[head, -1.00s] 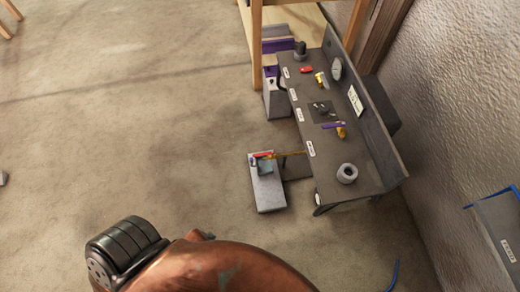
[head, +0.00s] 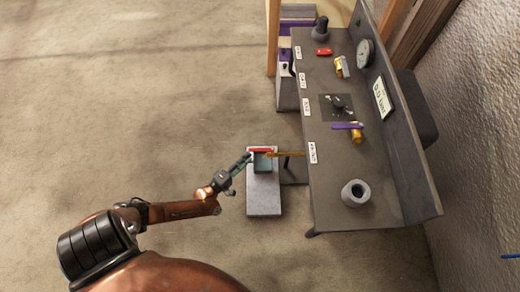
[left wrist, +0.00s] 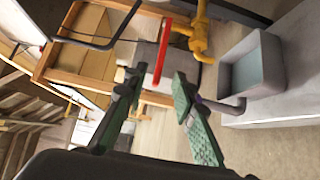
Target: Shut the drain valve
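A yellow pipe (head: 288,154) comes out from the bench's left side, with a red lever (head: 261,149) at its outer end, above a small basin (head: 263,163). In the head view the lever lies roughly along the pipe's direction. In the left wrist view the red lever (left wrist: 162,52) stands just ahead of the gap between my fingertips, and the yellow pipe (left wrist: 199,38) is right of it. My left gripper (head: 246,158) is left of the lever. Its two green fingers (left wrist: 158,76) are apart, with nothing visibly held. My right gripper is not in view.
The basin sits on a pale grey block (head: 264,203). The grey bench (head: 330,205) carries a purple-handled valve (head: 348,127), another yellow fitting (head: 341,67), a gauge (head: 365,53), a red item (head: 323,52) and a grey ring (head: 355,193).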

